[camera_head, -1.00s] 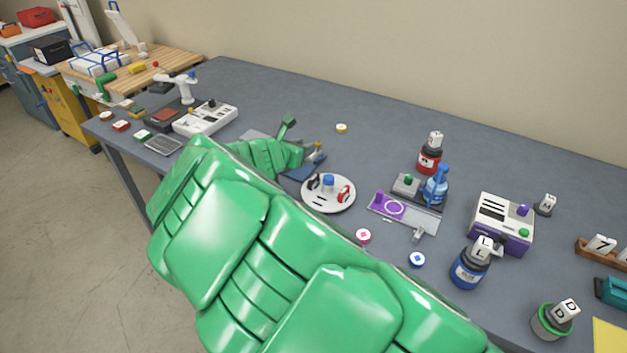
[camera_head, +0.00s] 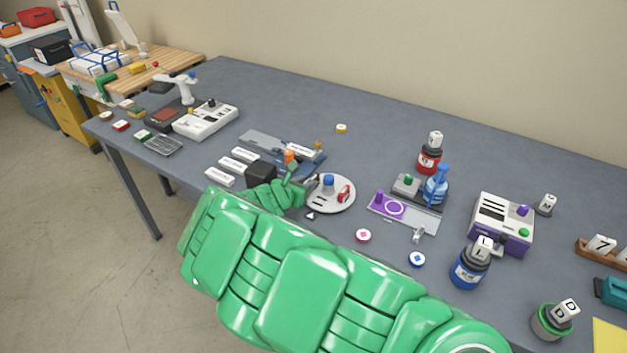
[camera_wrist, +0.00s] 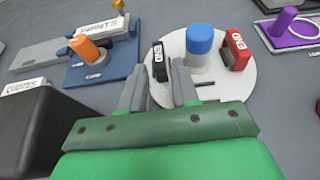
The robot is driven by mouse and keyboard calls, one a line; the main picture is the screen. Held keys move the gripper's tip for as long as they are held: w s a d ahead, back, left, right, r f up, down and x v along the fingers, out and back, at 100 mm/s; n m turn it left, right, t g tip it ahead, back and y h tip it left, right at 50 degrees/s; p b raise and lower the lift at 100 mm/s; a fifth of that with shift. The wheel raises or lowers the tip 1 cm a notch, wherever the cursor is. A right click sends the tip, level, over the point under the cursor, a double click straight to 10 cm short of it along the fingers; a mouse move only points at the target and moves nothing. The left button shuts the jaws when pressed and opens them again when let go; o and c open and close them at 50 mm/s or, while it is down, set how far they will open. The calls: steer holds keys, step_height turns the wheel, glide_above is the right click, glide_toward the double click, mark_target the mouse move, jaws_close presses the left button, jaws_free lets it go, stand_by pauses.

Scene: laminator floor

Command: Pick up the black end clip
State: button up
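The black end clip (camera_wrist: 159,62), with a white label, stands near the left edge of the round white plate (camera_wrist: 215,90). My gripper (camera_wrist: 160,80) is open. In the wrist view its two grey fingers stand apart, one to each side of the clip, which shows in the gap toward their tips. I cannot tell whether either finger touches it. A red end clip (camera_wrist: 237,50) stands on the plate's right side, and a blue-topped peg (camera_wrist: 200,40) is between the two clips. In the head view my gripper (camera_head: 308,178) is at the plate's left edge and covers the black clip.
A black box (camera_wrist: 35,125) labelled in white stands left of my gripper. A blue base with an orange knob (camera_wrist: 85,48) is at the upper left. A purple device (camera_head: 390,207) lies right of the plate. Several bottles stand farther right.

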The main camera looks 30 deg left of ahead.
mark_target(314, 176)
steer(key=shift+x, duration=1.05)
steer(key=x, duration=0.2)
steer(key=shift+w+r, duration=0.15)
steer(key=shift+w, duration=0.35)
steer(key=shift+x, duration=1)
steer(key=shift+a, duration=0.1)
jaws_close()
